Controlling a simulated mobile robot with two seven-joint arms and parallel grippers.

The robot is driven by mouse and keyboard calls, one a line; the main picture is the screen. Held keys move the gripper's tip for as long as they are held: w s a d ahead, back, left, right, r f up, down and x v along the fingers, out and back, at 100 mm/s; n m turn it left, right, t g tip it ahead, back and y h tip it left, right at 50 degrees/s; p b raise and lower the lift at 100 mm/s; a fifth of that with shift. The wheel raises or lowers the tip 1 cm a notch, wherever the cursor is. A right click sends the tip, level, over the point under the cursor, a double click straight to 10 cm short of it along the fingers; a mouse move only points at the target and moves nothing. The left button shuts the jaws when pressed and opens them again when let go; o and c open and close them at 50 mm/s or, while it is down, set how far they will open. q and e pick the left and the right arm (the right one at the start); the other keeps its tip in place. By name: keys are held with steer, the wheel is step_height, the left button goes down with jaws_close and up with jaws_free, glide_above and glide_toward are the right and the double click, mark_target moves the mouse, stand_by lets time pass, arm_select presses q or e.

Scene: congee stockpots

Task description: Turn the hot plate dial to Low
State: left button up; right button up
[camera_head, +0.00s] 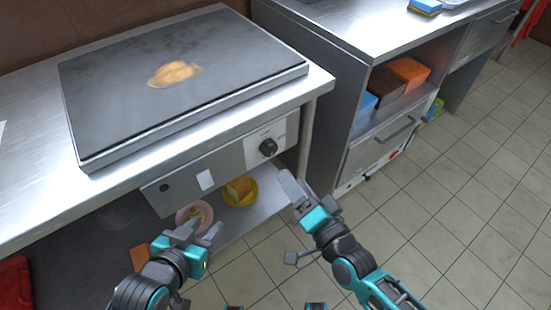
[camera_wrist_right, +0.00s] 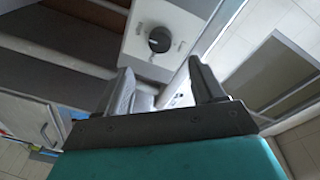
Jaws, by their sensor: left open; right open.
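The hot plate (camera_head: 110,85) is a dark flat griddle on a steel counter, with an orange-brown patch on top. Its black round dial (camera_head: 267,147) sits on a light panel (camera_head: 254,136) on the counter's front. The dial also shows in the right wrist view (camera_wrist_right: 160,40), beyond the fingers; its setting is too small to read. My right gripper (camera_head: 291,190) is open and empty, below and right of the dial, apart from it. Its two fingers show in the right wrist view (camera_wrist_right: 160,85). My left gripper (camera_head: 203,230) is open and empty, below the counter front, left of the dial.
A shelf under the counter holds a yellow bowl (camera_head: 240,193) with a block in it and a pink round dish (camera_head: 194,215). A steel cabinet (camera_head: 345,60) stands to the right with boxes (camera_head: 408,72) inside. Tiled floor (camera_head: 450,180) at right is mostly clear.

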mark_target(271, 151)
steer(key=b+x, duration=0.1)
steer(key=x, duration=0.7)
steer(key=shift+s+f, duration=0.1)
steer(key=shift+w+a+b, duration=0.3)
steer(key=shift+w+a, duration=0.05)
steer(key=shift+w, duration=0.2)
arm_select(q)
steer(key=shift+s+a+f, duration=0.1)
steer(key=shift+s+f, duration=0.1)
steer(key=shift+f, duration=0.45)
steer(key=shift+s+a+f, duration=0.1)
steer(key=shift+s+f, duration=0.05)
steer(key=shift+f, duration=0.45)
arm_select(e)
steer(key=shift+c, duration=0.4)
steer(key=c, duration=1)
arm_select(q)
steer(key=shift+w+d+r, duration=0.15)
steer(key=shift+w, duration=0.05)
